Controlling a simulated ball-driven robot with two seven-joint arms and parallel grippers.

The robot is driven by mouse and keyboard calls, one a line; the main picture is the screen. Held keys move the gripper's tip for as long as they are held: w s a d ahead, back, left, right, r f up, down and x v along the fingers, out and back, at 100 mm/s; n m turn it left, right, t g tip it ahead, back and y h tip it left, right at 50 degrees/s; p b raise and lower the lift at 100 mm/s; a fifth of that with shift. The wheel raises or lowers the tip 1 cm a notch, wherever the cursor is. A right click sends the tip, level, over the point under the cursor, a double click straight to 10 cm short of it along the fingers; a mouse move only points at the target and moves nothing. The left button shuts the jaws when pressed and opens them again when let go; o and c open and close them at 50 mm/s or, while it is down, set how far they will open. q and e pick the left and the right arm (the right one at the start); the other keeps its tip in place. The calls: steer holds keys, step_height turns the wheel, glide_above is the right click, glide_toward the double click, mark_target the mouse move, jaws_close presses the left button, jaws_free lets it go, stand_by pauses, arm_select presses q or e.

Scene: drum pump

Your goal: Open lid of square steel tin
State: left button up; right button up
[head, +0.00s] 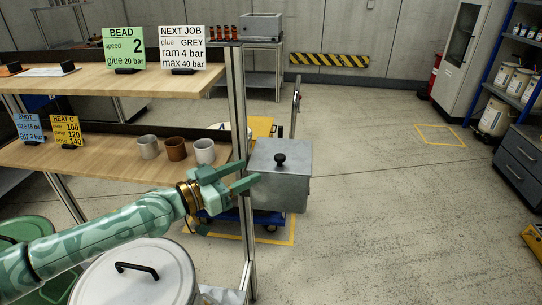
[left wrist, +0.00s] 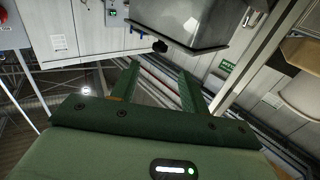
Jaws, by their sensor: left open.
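The square steel tin (head: 288,190) has a flat grey lid (head: 295,152) with a black round knob (head: 280,160). The lid sits on the tin. My left gripper (head: 251,172) is open and empty, its fingers pointing at the tin from the left, apart from the knob. In the left wrist view the tin (left wrist: 185,18) shows at the top, with the dark knob (left wrist: 160,46) beyond and between the open fingers (left wrist: 158,72). My right gripper is not in view.
A metal shelf post (head: 240,110) stands close by my left gripper. Three mugs (head: 176,149) stand on the lower wooden shelf. A white drum lid with a black handle (head: 137,269) is below my left arm.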

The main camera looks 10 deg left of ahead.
mark_target(272, 169)
arm_select(q)
steer(key=x, duration=0.8)
steer(key=shift+w+d+f+b, duration=0.1)
steer(key=shift+w+f+b, duration=0.05)
steer(key=shift+b, duration=0.15)
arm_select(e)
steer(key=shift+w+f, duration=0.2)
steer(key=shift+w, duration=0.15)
